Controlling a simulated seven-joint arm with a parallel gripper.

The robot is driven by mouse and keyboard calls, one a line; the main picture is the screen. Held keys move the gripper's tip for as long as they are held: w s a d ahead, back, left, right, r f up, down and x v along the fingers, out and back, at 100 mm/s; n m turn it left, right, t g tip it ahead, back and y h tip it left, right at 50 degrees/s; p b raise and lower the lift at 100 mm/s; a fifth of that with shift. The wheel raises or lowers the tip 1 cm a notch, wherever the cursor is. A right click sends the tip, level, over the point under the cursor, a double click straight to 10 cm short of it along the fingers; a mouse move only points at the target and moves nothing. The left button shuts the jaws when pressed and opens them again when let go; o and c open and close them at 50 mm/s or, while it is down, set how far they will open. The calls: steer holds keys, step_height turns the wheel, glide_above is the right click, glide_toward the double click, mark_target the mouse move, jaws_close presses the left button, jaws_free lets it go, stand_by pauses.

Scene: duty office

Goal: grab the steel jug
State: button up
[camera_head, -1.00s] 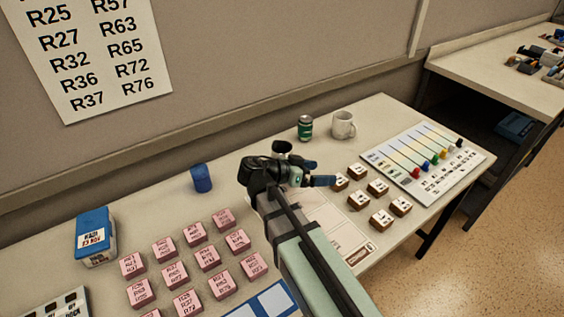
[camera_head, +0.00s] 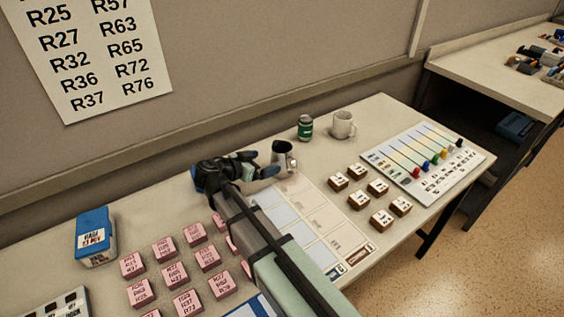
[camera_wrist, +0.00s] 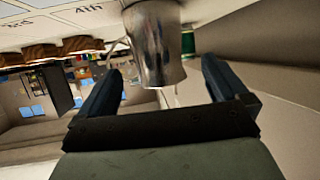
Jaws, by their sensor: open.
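The steel jug (camera_head: 284,155) is a shiny grey metal vessel standing on the table behind the printed sheet. In the head view its near side is partly covered by my gripper. My gripper (camera_head: 264,164) is open, low over the table just left of the jug, with its fingers pointing at it. In the wrist view the jug (camera_wrist: 156,45) appears upside down between the two dark fingers (camera_wrist: 163,68), with a gap visible on each side. I see no contact.
A green can (camera_head: 305,128) and a pale mug (camera_head: 343,125) stand close behind the jug. Several labelled wooden blocks (camera_head: 378,187) lie to the right, near a slider board (camera_head: 425,160). Pink blocks (camera_head: 174,273) and a blue box (camera_head: 95,236) are on the left.

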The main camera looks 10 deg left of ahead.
mark_target(273, 159)
steer(key=shift+x, duration=4.05)
steer(key=shift+d+r, duration=0.15)
steer(key=shift+r, duration=0.05)
steer(key=c, duration=1.1)
steer(key=shift+r, duration=0.2)
